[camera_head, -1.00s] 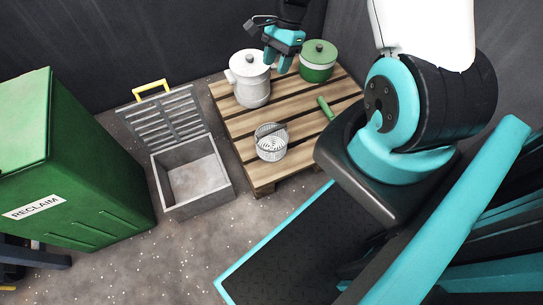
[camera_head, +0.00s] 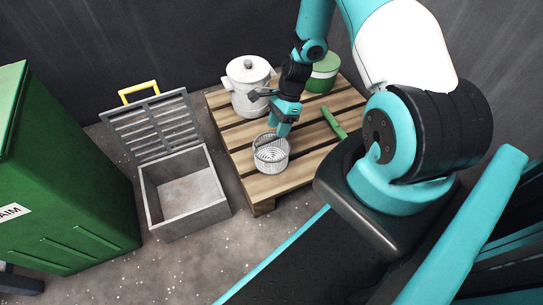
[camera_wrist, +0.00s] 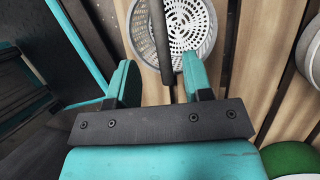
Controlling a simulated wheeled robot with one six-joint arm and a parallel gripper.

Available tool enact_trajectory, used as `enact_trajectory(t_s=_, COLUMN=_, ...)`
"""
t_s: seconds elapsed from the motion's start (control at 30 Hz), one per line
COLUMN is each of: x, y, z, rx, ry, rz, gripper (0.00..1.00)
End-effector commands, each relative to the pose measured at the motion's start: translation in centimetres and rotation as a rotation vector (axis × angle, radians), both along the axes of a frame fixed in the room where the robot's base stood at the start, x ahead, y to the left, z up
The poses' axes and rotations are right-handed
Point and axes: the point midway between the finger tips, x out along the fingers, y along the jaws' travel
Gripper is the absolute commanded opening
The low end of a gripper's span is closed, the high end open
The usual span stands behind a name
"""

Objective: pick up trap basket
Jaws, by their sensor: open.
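The trap basket (camera_head: 271,157) is a round, light grey perforated basket with a dark bar across its top. It stands upright on the wooden pallet (camera_head: 236,140), near the front edge. In the wrist view the basket (camera_wrist: 196,24) lies beyond the fingers, at top centre, with the dark bar (camera_wrist: 160,40) passing between them. My gripper (camera_head: 283,132) is just above and behind the basket's far rim in the head view. Its two teal fingers are apart, with nothing clamped between them; they also show in the wrist view (camera_wrist: 158,72). Whether a fingertip touches the basket is unclear.
A white lidded pot (camera_head: 248,92) and a green lidded pot (camera_head: 323,75) stand at the pallet's back. A green bar-shaped thing (camera_head: 333,122) lies at right. An open grey floor box (camera_head: 184,222) and a green bin (camera_head: 65,175) are to the left.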

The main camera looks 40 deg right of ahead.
Motion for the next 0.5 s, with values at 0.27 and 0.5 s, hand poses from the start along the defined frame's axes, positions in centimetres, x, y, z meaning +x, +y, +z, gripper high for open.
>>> enact_trajectory(t_s=0.27, x=0.1, y=1.2, z=-2.9, rx=0.0, ry=0.0, rz=0.001, gripper=0.46)
enact_trajectory(t_s=0.5, x=-0.1, y=2.3, z=-4.9, rx=0.0, ry=0.001, rz=0.0, gripper=0.46)
